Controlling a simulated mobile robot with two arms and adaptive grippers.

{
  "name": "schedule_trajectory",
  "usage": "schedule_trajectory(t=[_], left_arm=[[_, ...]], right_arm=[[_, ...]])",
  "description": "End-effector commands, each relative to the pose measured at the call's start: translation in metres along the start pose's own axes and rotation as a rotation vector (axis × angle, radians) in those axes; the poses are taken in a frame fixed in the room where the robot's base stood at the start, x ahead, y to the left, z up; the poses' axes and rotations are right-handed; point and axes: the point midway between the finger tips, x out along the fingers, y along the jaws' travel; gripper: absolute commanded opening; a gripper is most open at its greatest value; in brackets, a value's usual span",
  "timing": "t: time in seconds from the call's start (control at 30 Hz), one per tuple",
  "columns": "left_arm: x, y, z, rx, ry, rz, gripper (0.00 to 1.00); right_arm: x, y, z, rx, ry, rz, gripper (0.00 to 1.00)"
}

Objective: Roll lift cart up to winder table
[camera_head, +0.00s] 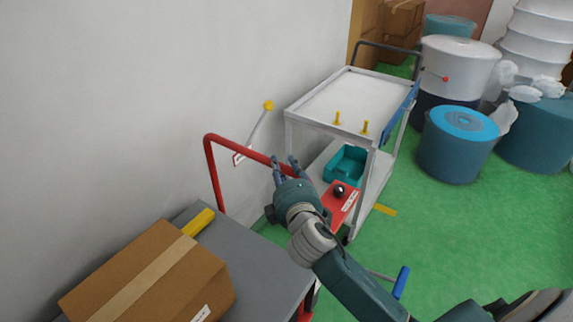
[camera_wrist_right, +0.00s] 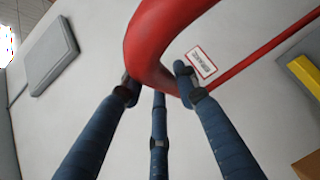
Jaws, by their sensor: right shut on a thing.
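The lift cart has a grey deck (camera_head: 252,254) at the bottom left and a red push handle (camera_head: 212,168). A brown cardboard box (camera_head: 150,275) sits on the deck. My right gripper (camera_head: 283,165) is shut on the right part of the red handle. In the right wrist view its fingers (camera_wrist_right: 160,92) close around the handle's bend (camera_wrist_right: 150,40). A white two-level table (camera_head: 350,100) with two yellow pegs stands beyond the handle, by the wall; I take it for the winder table. A gap with floor shows between deck and table. My left gripper is out of view.
A teal bin (camera_head: 345,164) and a red panel with a black knob (camera_head: 340,200) are at the table's lower level. Large teal rolls (camera_head: 455,150) stand at the right. The wall (camera_head: 150,90) is close on the left. Green floor (camera_head: 450,230) is open at the right.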

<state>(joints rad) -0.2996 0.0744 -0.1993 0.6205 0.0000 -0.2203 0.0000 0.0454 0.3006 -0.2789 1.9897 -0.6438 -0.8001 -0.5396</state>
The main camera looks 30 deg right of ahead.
Motion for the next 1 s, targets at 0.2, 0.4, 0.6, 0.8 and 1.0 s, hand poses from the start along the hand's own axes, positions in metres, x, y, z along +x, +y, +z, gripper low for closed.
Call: schedule_trajectory(t=[0.2, 0.4, 0.6, 0.8, 1.0], left_arm=[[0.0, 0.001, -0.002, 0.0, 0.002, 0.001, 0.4], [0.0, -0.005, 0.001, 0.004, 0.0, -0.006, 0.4], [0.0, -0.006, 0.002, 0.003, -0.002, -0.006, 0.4], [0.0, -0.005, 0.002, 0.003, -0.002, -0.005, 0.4], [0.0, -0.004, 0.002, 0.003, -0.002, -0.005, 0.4]], right_arm=[[-0.001, -0.007, -0.002, 0.0, 0.003, -0.013, 0.49], [-0.001, -0.004, -0.001, -0.001, 0.001, -0.008, 0.49], [-0.017, -0.004, -0.001, -0.001, 0.001, -0.008, 0.49], [-0.059, -0.005, -0.002, 0.0, 0.002, -0.01, 0.49], [-0.098, -0.005, -0.003, 0.0, 0.003, -0.012, 0.49]])
